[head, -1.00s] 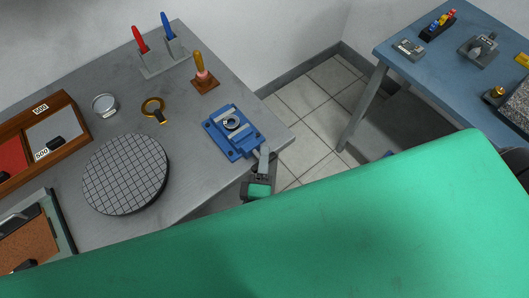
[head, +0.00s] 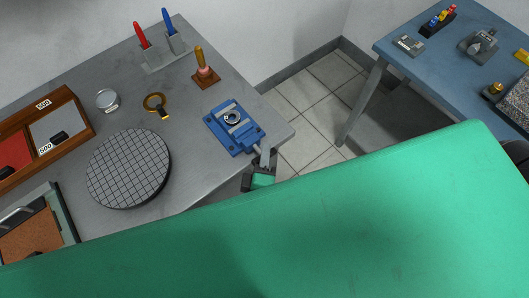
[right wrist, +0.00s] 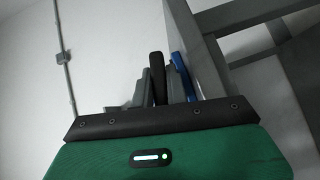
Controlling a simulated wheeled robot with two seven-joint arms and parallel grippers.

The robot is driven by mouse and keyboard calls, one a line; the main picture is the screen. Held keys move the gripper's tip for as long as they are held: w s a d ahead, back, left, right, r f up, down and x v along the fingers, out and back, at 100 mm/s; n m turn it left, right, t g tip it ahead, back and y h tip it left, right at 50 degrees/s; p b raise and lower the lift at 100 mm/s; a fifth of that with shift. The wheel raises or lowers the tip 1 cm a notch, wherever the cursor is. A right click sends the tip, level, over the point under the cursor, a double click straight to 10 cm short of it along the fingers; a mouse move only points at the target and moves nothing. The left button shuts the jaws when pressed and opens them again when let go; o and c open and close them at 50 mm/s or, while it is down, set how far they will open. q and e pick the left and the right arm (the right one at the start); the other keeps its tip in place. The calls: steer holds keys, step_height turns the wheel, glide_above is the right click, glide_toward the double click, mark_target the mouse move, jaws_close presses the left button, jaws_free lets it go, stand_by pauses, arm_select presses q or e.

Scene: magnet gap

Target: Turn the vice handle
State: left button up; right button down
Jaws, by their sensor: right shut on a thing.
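The blue vice (head: 232,127) stands near the right corner of the grey workbench, with a round ring-like part between its pale jaws. Its handle end points toward the bench's front edge. My right gripper (head: 265,160) is at that handle end, just past the bench edge, and my green arm covers much of the lower view. In the right wrist view a dark bar (right wrist: 157,78), which looks like the handle, stands between the grey fingers, and a blue part of the vice (right wrist: 183,77) shows beside it. The gripper is shut on the handle. My left gripper is not in view.
The bench (head: 190,112) also bears a gridded round plate (head: 128,168), a brass ring tool (head: 156,105), a wooden-handled tool (head: 203,68), a stand with red and blue tools (head: 168,55) and a wooden tray (head: 88,125). A blue table (head: 440,70) stands at the right across open floor.

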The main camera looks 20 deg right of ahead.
steer(key=shift+r+m+g+y+p, duration=0.25)
steer(key=shift+m+g+y+p, duration=0.2)
steer(key=shift+g+p, duration=0.2)
steer(key=m+g+y+p, duration=0.2)
steer(key=m+y+p, duration=0.1)
steer(key=p, duration=0.5)
steer(key=m+g+y+p, duration=0.3)
steer(key=y+p, duration=0.2)
steer(key=p, duration=0.3)
steer(key=shift+d+f+m+g+y+p, duration=0.1)
steer(key=shift+m+g+y+p, duration=0.15)
steer(key=shift+m+y+p, duration=0.55)
steer(key=shift+f+y, duration=0.2)
steer(key=shift+y, duration=0.65)
steer(key=shift+f+m+g+y+b, duration=0.15)
steer(key=shift+m+g+y+b, duration=0.25)
steer(key=shift+m+y, duration=0.2)
steer(key=m+y+b, duration=0.1)
steer(key=y+b, duration=0.1)
steer(key=b, duration=0.1)
steer(key=shift+m+g+y+b, duration=0.35)
steer(key=shift+y+b, duration=0.25)
steer(key=shift+b, duration=0.35)
